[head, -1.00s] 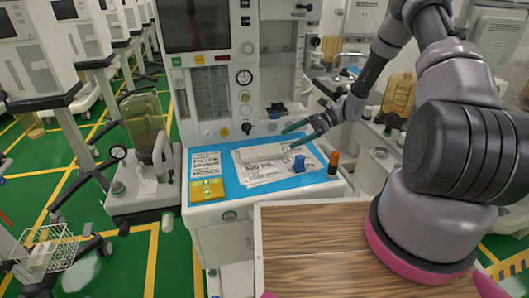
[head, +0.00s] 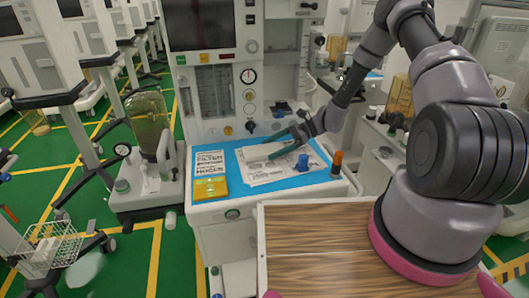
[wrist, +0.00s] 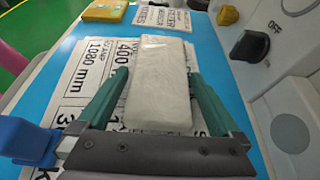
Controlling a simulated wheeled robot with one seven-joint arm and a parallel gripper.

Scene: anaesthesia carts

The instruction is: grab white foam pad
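The white foam pad (wrist: 161,84) is a pale oblong block lying on printed paper sheets on the blue cart top. In the wrist view it lies between the two green fingers of my gripper (wrist: 160,100), which are spread apart with a small gap visible on each side. In the head view my gripper (head: 283,143) is low over the pad (head: 262,151), and its fingers partly cover the pad. The fingers do not visibly press on the pad.
A blue object (head: 302,162) and an orange-capped dark cylinder (head: 336,164) stand right of the pad. A yellow packet (head: 210,188) lies at the front left of the blue cart top (head: 262,197). The machine's panel with a black OFF knob (wrist: 250,45) rises close behind.

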